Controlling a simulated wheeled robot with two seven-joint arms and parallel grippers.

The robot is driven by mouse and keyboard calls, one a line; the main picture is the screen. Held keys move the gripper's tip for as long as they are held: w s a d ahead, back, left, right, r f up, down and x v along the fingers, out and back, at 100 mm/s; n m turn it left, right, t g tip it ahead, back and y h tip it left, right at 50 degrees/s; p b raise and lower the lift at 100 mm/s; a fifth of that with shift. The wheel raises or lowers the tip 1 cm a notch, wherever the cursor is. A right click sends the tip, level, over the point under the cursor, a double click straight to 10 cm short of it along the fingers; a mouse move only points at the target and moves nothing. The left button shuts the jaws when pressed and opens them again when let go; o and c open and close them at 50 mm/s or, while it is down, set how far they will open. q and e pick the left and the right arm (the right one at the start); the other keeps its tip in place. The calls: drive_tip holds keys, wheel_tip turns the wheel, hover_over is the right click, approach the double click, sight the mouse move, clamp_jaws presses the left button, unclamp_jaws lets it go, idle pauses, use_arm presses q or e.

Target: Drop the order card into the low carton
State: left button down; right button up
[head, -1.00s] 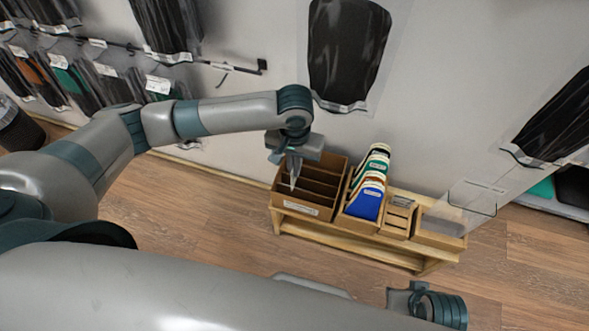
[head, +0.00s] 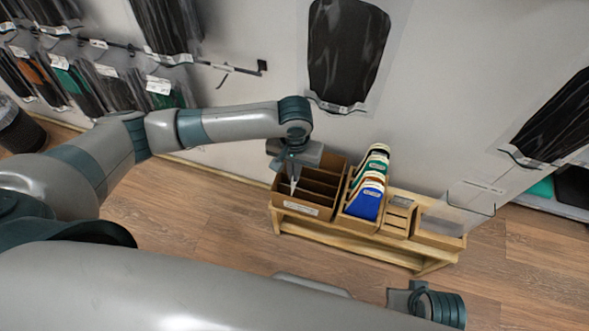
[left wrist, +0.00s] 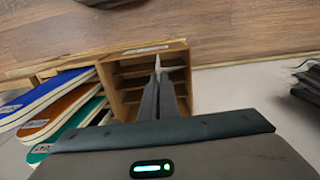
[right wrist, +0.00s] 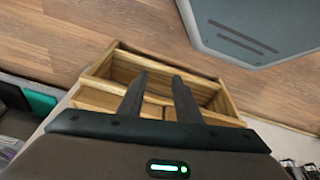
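The order card appears as a small white piece at the fingertips of my left gripper (head: 292,176). It shows as a pale tip in the left wrist view (left wrist: 160,62). The gripper fingers are close together on it, pointing down over a brown divided carton (head: 300,208) with a white label on its front. The card's tip is at the carton's opening; whether it touches a divider, I cannot tell. My right gripper (right wrist: 160,85) is open and empty, its fingers apart above a shallow wooden box (right wrist: 205,90). I cannot tell which container is called the low carton.
A wooden bench (head: 340,242) carries the containers. Beside the divided carton stands a box of coloured insoles (head: 366,200), then a small wooden box (head: 399,216) and the shallow open box (head: 440,238). Packaged black items hang on the wall behind.

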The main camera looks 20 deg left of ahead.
use_arm(q)
drive_tip(key=c, duration=2)
unclamp_jaws()
drive_tip(key=shift+c, duration=0.2)
use_arm(e)
drive_tip(key=shift+w, duration=0.25)
use_arm(q)
drive_tip(key=shift+r, duration=0.15)
use_arm(e)
drive_tip(key=shift+s+a, duration=0.15)
